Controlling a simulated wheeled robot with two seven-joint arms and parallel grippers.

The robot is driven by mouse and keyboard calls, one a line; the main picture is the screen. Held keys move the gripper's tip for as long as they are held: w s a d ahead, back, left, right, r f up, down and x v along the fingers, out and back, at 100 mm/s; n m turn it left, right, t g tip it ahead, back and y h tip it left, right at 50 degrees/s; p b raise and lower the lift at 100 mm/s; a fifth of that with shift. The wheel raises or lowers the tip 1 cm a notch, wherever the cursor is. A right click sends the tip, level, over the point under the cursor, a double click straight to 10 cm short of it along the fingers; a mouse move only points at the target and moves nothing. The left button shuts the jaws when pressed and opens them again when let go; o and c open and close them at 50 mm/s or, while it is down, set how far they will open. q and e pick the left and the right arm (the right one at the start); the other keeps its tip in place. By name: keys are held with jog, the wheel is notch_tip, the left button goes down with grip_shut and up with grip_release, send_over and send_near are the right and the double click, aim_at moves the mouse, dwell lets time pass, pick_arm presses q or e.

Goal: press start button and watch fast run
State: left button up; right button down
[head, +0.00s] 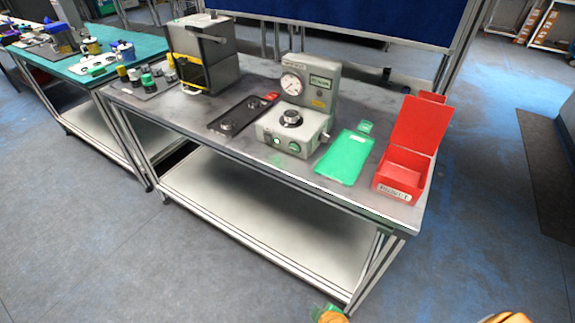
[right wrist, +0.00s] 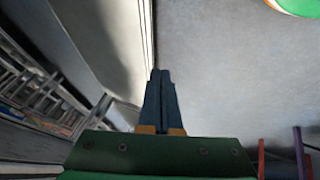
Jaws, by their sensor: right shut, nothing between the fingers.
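The grey test machine (head: 322,95) stands on the metal bench, with a round white dial gauge (head: 291,84) and a small greenish display (head: 321,82). A black knob (head: 291,118) sits on its low front box. The box's front face has a bright, lit-looking green button (head: 276,142) and a darker green button (head: 294,147). Which is the start button cannot be read. My right gripper (head: 328,313) shows only in part at the bottom edge, below and well apart from the machine. In the right wrist view its dark fingers (right wrist: 160,78) are together and empty. My left gripper is not seen.
Left of the machine lies a black tray (head: 228,128) with round parts; right are a green mat (head: 345,160) and an open red bin (head: 405,160). A dark box-shaped unit (head: 205,55) stands at back left. Bare floor lies before the bench (head: 370,212).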

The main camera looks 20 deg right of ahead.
jog(key=w+r+n+t+b, duration=0.4)
jog(key=w+r+n+t, duration=0.25)
jog(key=w+r, duration=0.9)
jog(key=w+d+r+n+t+h+b, duration=0.1)
jog(key=w+r+t, duration=0.4)
jog(key=r, duration=0.8)
jog(key=shift+d+r+n+h+b, duration=0.2)
jog(key=shift+n+h+b, duration=0.3)
jog(key=shift+n+b, duration=0.2)
